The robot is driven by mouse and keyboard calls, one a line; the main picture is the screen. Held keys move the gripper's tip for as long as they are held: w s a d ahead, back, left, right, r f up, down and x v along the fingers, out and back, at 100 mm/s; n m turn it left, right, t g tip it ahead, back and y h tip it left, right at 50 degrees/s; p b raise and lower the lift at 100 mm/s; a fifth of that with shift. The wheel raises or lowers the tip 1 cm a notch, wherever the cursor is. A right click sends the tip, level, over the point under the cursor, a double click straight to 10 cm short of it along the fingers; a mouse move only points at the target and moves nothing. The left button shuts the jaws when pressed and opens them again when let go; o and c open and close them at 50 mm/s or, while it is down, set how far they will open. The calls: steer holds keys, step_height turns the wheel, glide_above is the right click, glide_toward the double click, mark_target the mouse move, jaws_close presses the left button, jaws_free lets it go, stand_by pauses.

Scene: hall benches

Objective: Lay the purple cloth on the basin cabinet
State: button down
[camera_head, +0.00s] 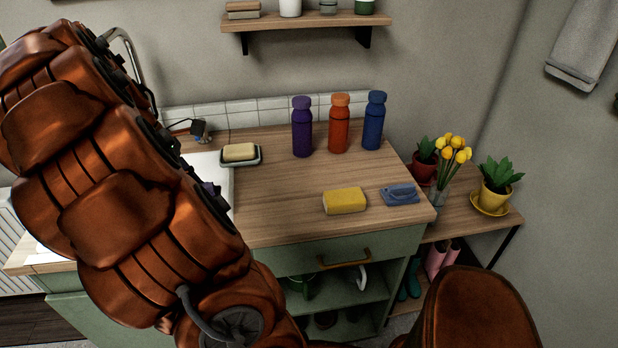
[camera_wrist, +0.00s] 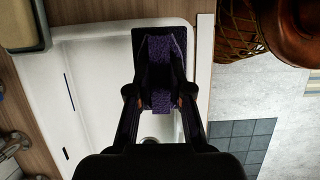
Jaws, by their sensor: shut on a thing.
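My gripper (camera_wrist: 161,72) is shut on the purple cloth (camera_wrist: 162,101), which shows as dark purple fabric between and beyond the fingers in the wrist view. The gripper and cloth are over the white basin (camera_wrist: 100,85), near its rim; I cannot tell how high. In the head view my arm hides most of the gripper, and only a small dark purple patch shows beside the arm. The basin cabinet (camera_head: 285,205) has a wooden top and a green front; the basin (camera_head: 207,165) is at its left, largely hidden by my arm.
On the top stand purple (camera_head: 302,128), orange (camera_head: 339,124) and blue (camera_head: 374,122) bottles, a soap dish (camera_head: 254,158), a yellow sponge (camera_head: 345,201) and a blue brush (camera_head: 400,194). Bare wood lies between dish and sponge. Potted plants stand on a low bench (camera_head: 462,205) at right.

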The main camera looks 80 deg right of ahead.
steer(key=s+d, duration=0.3)
steer(key=s, duration=0.1)
steer(key=s+d+f+p, duration=0.1)
steer(key=s+d, duration=0.7)
steer(key=shift+s+f+p, duration=0.2)
steer(key=shift+f+p, duration=0.15)
steer(key=shift+f, duration=1.75)
steer(key=shift+f, duration=0.15)
steer(key=c, duration=1.1)
jaws_free()
steer(key=shift+o, duration=0.2)
steer(key=v, duration=1.2)
steer(key=shift+a, duration=0.2)
